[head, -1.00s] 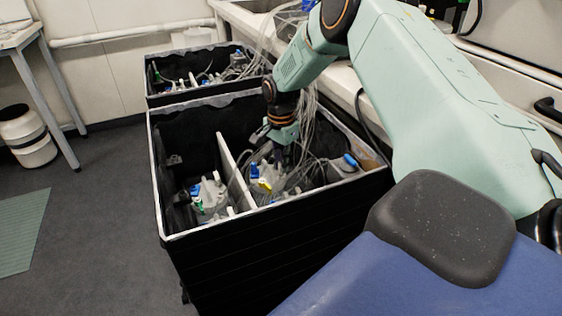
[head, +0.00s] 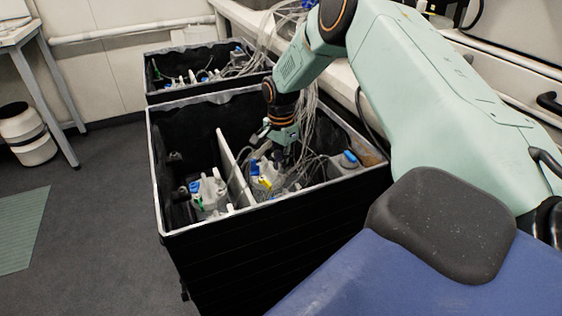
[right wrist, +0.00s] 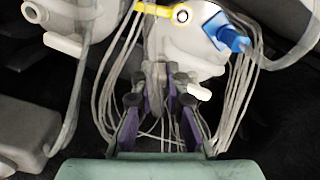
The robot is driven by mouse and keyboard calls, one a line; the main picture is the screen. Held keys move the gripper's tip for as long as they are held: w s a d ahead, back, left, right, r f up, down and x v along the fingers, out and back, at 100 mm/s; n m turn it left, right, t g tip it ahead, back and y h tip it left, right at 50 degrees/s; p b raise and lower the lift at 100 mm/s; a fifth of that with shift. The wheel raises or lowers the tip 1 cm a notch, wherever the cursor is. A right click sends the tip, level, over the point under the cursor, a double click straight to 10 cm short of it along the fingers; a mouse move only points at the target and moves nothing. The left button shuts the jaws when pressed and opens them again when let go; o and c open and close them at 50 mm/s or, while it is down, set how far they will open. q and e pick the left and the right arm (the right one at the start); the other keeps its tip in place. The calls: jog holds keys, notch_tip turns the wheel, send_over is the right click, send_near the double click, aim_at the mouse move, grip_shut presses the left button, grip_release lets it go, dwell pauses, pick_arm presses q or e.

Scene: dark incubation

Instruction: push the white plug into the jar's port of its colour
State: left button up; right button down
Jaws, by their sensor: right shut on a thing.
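My right gripper (head: 284,153) points down into the right compartment of the near black crate. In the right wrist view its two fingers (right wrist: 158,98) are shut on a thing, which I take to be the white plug. The fingers and thin tubes hide most of it. A pale jar (right wrist: 185,40) stands just beyond the fingertips, with a yellow part and a blue plug (right wrist: 228,35) on top. A small white stub, perhaps its white port (right wrist: 199,91), shows right of the fingers. I cannot tell whether the held thing touches it. My left gripper is not in view.
The near black crate (head: 158,190) has a white divider (head: 232,165). More jars (head: 210,190) stand in its left compartment, and a blue-capped bottle (head: 345,163) stands at its right. A second crate (head: 185,97) is behind. Loose tubes (head: 312,110) hang around my gripper.

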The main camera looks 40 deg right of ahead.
jog(key=shift+f, duration=0.2)
jog(key=c, duration=1.3)
grip_release()
notch_tip(320, 180, up, 12)
